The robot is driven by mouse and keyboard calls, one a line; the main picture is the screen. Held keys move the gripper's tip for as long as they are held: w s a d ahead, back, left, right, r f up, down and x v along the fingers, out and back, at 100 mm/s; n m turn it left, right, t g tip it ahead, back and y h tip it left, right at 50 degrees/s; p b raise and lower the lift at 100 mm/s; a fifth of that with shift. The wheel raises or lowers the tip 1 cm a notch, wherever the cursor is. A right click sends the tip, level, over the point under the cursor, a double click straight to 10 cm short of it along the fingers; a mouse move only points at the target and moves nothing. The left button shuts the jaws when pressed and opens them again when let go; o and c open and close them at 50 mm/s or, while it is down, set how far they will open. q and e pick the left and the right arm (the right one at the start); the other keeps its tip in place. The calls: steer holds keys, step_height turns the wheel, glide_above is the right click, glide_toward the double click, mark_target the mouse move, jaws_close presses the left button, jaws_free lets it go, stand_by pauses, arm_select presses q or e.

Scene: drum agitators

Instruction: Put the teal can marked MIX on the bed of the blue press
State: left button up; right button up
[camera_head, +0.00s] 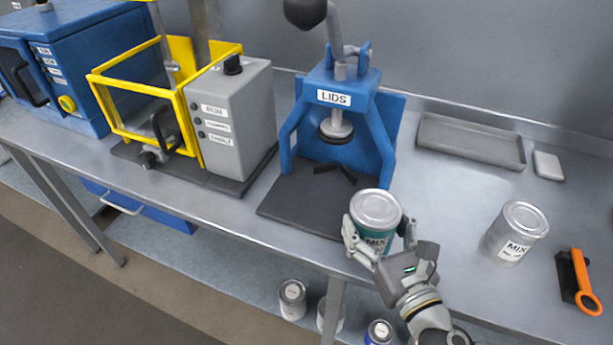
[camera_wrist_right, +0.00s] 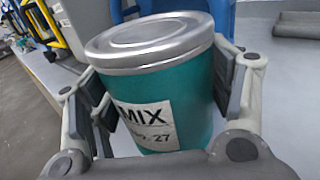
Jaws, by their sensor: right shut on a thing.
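The teal can marked MIX (camera_head: 375,217) has a silver lid and a white label. My right gripper (camera_head: 381,243) is shut around its sides. In the right wrist view the can (camera_wrist_right: 165,85) sits between the two fingers of the gripper (camera_wrist_right: 165,100), slightly tilted in the picture. The blue press (camera_head: 338,105), labelled LIDS, stands behind and to the left of the can. Its dark bed (camera_head: 300,205) is clear at the front; the can is at its front right corner. Whether the can touches anything below cannot be told. My left gripper is out of view.
A grey-white can marked MIX (camera_head: 516,231) stands on the bench at right, near an orange-handled tool (camera_head: 582,280). A grey tray (camera_head: 470,142) and a small white block (camera_head: 548,165) lie at the back. A grey machine with a yellow guard (camera_head: 190,110) stands left of the press.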

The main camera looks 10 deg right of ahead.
mark_target(360, 202)
steer(key=shift+w+a+r, duration=0.1)
steer(key=shift+w+a, duration=0.15)
steer(key=shift+w, duration=0.25)
steer(key=w, duration=0.1)
steer(key=w+p, duration=0.1)
steer(key=w, duration=0.2)
steer(key=shift+a+r+p, duration=0.2)
steer(key=shift+a+p, duration=0.1)
steer(key=shift+p, duration=0.05)
steer(key=w, duration=0.2)
steer(key=w+p, duration=0.1)
steer(key=w, duration=0.2)
steer(key=w+a, duration=0.1)
steer(key=w, duration=0.2)
steer(key=shift+f, duration=0.2)
steer(key=shift+w, duration=0.45)
steer(key=shift+w+a+p, duration=0.1)
steer(key=shift+w+p, duration=0.25)
steer(key=shift+w, duration=0.3)
steer(key=w, duration=0.2)
steer(key=shift+w+a, duration=0.15)
steer(key=shift+w, duration=0.15)
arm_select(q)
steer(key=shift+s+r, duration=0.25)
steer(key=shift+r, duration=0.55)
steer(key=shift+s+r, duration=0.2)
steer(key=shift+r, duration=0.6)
arm_select(e)
steer(key=shift+f, duration=0.85)
